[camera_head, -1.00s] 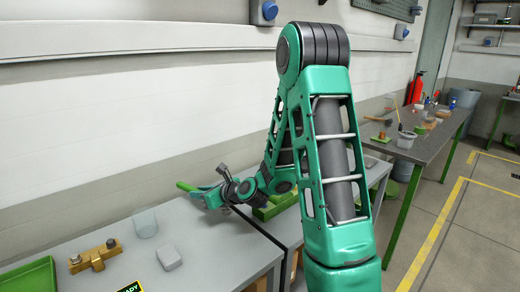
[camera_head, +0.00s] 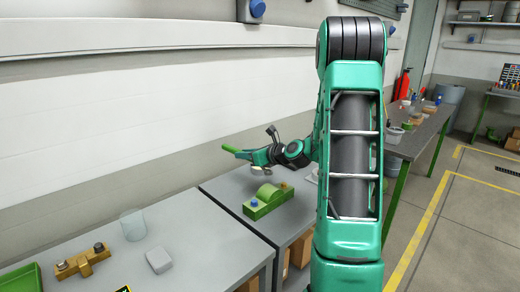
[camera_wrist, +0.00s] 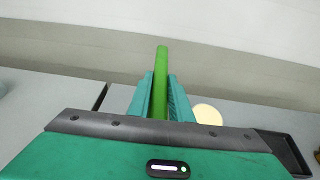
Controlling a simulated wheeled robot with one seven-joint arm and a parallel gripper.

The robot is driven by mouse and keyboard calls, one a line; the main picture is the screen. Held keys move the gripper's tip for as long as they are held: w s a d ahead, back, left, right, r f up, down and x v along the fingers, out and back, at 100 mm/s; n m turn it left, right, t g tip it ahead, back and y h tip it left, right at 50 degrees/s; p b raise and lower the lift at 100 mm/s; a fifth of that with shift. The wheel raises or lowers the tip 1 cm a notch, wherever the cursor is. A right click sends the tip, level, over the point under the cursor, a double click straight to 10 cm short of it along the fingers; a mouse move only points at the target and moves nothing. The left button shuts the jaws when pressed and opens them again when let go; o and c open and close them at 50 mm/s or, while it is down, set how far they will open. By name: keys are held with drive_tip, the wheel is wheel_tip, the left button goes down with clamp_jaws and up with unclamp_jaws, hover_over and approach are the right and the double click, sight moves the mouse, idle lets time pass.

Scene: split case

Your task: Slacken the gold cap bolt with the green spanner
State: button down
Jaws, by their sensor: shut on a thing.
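The green spanner (camera_head: 230,149) is held in my gripper (camera_head: 246,154), its bar sticking out to the left in the head view. In the wrist view the green bar (camera_wrist: 160,85) runs straight out between the two teal fingers, which are shut on it. The spanner's far end shows no clear jaw. The green split case (camera_head: 268,206) stands on the right-hand bench, below my gripper and apart from it. A small gold bolt head (camera_head: 284,186) shows at its right end, and a blue one (camera_head: 253,202) at its left end.
A brass block with dark bolts (camera_head: 83,261), a clear cup (camera_head: 133,225), a pale block (camera_head: 159,261) and a green tray (camera_head: 22,280) are on the left bench. A wall stands behind. In the wrist view a cream disc (camera_wrist: 207,114) and a dark tray (camera_wrist: 288,150) lie at right.

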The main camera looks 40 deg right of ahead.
drive_tip(key=s+d+r, duration=0.2)
drive_tip(key=d, duration=0.4)
drive_tip(key=shift+s+h, duration=0.15)
drive_tip(key=shift+h, duration=0.15)
drive_tip(key=shift+s, duration=0.1)
drive_tip(key=shift+f, duration=4.05)
idle(0.9)
drive_tip(key=c, duration=1.5)
unclamp_jaws()
drive_tip(key=shift+c, duration=0.2)
drive_tip(key=shift+s, duration=0.1)
